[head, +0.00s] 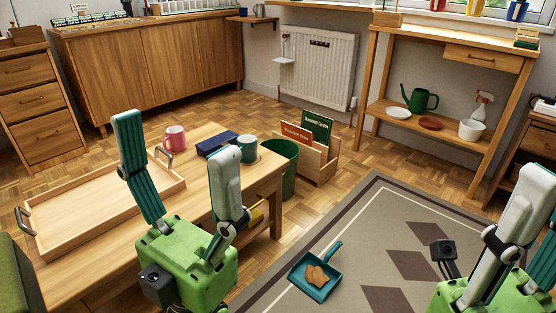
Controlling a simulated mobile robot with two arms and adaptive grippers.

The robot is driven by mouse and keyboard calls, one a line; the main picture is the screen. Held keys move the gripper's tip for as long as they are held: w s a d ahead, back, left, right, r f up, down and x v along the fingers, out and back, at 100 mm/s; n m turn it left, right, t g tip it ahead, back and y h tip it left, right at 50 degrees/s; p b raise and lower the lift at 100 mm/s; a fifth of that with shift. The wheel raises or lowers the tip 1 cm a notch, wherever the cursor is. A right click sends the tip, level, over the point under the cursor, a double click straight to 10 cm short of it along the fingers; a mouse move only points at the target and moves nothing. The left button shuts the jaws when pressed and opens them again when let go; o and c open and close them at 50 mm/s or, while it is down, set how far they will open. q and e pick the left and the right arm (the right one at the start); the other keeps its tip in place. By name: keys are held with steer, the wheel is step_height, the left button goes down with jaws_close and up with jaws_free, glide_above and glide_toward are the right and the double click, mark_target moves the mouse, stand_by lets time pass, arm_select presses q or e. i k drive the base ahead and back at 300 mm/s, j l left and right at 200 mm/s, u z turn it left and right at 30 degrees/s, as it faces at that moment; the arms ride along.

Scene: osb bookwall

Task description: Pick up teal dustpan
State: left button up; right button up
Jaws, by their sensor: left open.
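The teal dustpan (300,279) lies on the rug in the lower middle of the head view, its handle pointing up and to the right. A flat orange-brown piece (318,276) lies in its pan. My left gripper (177,138) is open, with its two fingers pointing up and wide apart in front of the wooden table. It is left of the dustpan in the picture and apart from it. My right gripper (533,195) is at the right edge, partly cut off, also apart from the dustpan; its opening is unclear.
The low wooden table (225,185) holds a tray (100,205), a pink mug (175,139), a dark blue book (216,143) and a teal mug (247,149). A green bin (287,157) and a wooden book box (320,168) stand behind it. The rug (385,215) is otherwise mostly clear.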

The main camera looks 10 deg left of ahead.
mark_target(314, 276)
steer(key=i+l+u, duration=0.75)
steer(key=l, duration=0.4)
steer(key=i+l+u, duration=0.25)
steer(key=l, duration=0.25)
